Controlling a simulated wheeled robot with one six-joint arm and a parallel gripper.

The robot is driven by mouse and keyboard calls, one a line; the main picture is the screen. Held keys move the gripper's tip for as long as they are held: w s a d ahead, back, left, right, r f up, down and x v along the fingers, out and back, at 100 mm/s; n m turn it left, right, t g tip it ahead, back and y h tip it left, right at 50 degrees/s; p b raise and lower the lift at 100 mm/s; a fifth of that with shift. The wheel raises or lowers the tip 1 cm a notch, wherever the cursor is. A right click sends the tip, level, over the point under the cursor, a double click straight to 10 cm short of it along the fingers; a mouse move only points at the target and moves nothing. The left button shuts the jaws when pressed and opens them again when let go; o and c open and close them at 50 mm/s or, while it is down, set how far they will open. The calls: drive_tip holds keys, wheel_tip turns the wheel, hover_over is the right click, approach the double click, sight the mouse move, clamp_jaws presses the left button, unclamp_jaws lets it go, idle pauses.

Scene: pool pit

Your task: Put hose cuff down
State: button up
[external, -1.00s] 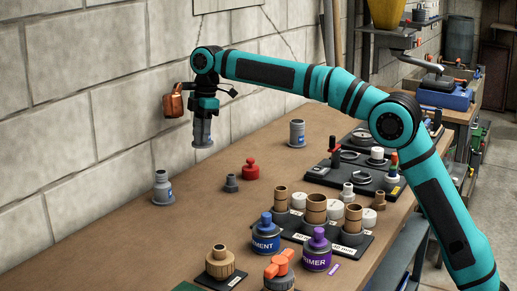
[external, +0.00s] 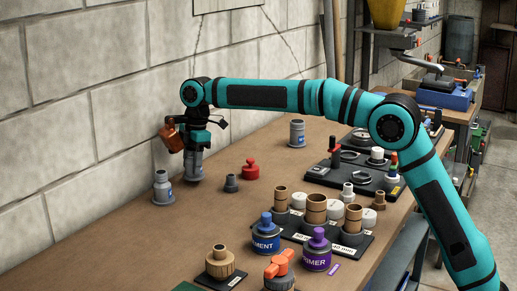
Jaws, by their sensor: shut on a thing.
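The hose cuff (external: 194,168) is a grey cylinder with a small blue label. My gripper (external: 195,150) is shut on its upper part and holds it upright from above. The cuff's lower end is at or just above the wooden bench (external: 135,218), near the wall; I cannot tell whether it touches. A similar grey cuff with a narrower neck (external: 162,190) stands just left of it, apart from it. The gripper's fingers are small and partly hidden by my wrist.
A small dark grey fitting (external: 231,183) and a red fitting (external: 250,169) stand to the right. Another grey cuff (external: 297,133) stands farther back. Cement (external: 265,238) and primer (external: 317,252) cans stand in front. The stone wall (external: 60,120) is close behind.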

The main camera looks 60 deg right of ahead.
drive_tip(key=shift+f, duration=0.85)
drive_tip(key=shift+f, duration=0.15)
drive_tip(key=o, duration=1)
drive_tip(key=r, duration=0.4)
drive_tip(key=d+r, duration=0.1)
drive_tip(key=r, duration=0.7)
drive_tip(key=shift+s+d+r, duration=0.1)
drive_tip(key=shift+s+d, duration=0.2)
